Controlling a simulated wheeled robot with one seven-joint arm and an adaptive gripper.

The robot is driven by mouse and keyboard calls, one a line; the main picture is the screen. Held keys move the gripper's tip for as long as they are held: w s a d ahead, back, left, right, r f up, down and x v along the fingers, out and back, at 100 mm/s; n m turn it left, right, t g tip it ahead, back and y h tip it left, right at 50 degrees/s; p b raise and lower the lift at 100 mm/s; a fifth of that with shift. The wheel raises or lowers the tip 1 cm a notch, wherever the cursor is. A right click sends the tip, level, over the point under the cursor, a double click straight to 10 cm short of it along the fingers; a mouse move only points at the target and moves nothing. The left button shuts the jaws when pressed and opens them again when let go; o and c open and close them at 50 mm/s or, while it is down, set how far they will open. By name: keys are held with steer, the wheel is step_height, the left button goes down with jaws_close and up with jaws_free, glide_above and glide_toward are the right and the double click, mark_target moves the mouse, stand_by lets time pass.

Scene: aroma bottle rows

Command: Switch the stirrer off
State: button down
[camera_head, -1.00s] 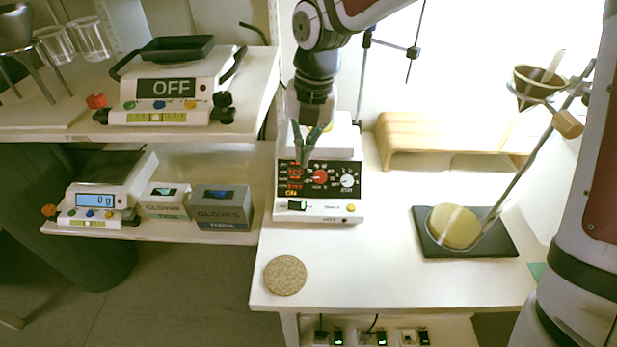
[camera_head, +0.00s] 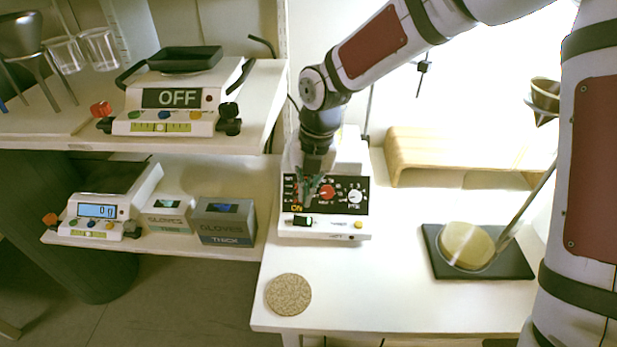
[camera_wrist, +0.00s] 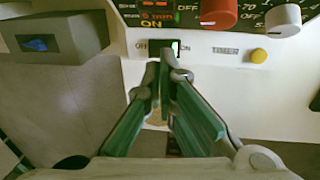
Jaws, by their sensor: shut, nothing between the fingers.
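The stirrer (camera_head: 345,234) is a white box on the right-hand table with a black front panel, a red knob (camera_head: 327,192) and a white knob (camera_head: 355,196). Its panel shows a yellow ON, also readable in the wrist view. Below the panel is a black rocker switch (camera_head: 303,221) with a light-coloured right part; it also shows in the wrist view (camera_wrist: 171,47), just beyond my fingertips. My gripper (camera_wrist: 163,72) is shut and empty, in front of the switch. I cannot tell whether the tips touch it. In the head view my gripper (camera_head: 307,200) covers part of the panel.
A yellow button (camera_head: 358,225) sits right of the switch. A cork disc (camera_head: 289,294) lies at the table's front left. A flask on a dark stand base (camera_head: 507,262) stands right. Glove boxes (camera_head: 225,222) and a balance (camera_head: 95,226) are on the left shelf; another balance reads OFF (camera_head: 171,97).

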mark_target(300, 219)
steer(key=shift+a+f+b, duration=0.15)
steer(key=shift+f+b, duration=0.05)
steer(key=shift+f, duration=0.85)
steer(key=shift+a+f+b, duration=0.2)
steer(key=shift+f, duration=0.8)
steer(key=shift+a+f+b, duration=0.15)
steer(key=shift+f+b, duration=0.05)
steer(key=shift+f, duration=0.85)
